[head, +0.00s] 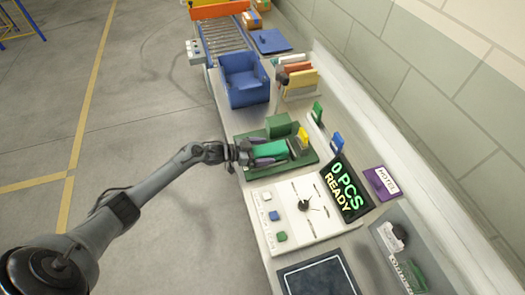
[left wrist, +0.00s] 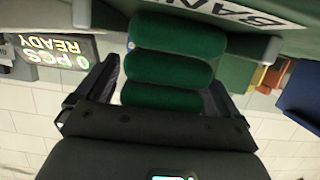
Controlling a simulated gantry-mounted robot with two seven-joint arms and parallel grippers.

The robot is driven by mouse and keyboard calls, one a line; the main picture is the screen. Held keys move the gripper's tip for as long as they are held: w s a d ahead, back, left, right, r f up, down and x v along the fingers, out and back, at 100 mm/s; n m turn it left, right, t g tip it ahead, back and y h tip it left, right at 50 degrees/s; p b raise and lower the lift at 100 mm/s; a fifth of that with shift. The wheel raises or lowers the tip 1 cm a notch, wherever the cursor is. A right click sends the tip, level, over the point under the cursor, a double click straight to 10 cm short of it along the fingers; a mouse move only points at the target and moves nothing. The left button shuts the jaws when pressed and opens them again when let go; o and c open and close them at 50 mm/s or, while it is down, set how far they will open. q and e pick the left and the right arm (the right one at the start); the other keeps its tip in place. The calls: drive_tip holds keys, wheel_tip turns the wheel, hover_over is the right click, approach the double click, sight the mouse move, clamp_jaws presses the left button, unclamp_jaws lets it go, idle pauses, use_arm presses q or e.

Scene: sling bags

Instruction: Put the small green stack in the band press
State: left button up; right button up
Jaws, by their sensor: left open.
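The small green stack (head: 270,149) lies on the green band press (head: 250,139), in front of its taller green block. In the left wrist view the stack (left wrist: 170,68) shows as three rounded green rolls one beside another, close to the press's part with the white "BAN" label (left wrist: 265,14). My left gripper (head: 268,150) reaches in from the left, open, with one dark finger on each side of the stack. In the left wrist view the gripper (left wrist: 162,92) straddles the rolls; whether the fingers touch them I cannot tell. My right gripper is not in view.
A black display (head: 345,189) reading "0 PCS READY" stands by a white panel (head: 275,195) with colored squares. A blue bin (head: 243,80) and a roller conveyor (head: 223,36) lie beyond the press. A purple "HOTEL" sign (head: 382,183) and a dark mat (head: 318,278) are nearer.

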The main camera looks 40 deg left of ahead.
use_arm(q)
drive_tip(key=shift+r, duration=0.15)
use_arm(e)
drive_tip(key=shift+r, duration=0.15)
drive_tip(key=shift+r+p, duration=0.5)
drive_tip(key=shift+p, duration=0.15)
use_arm(q)
drive_tip(key=v, duration=1.2)
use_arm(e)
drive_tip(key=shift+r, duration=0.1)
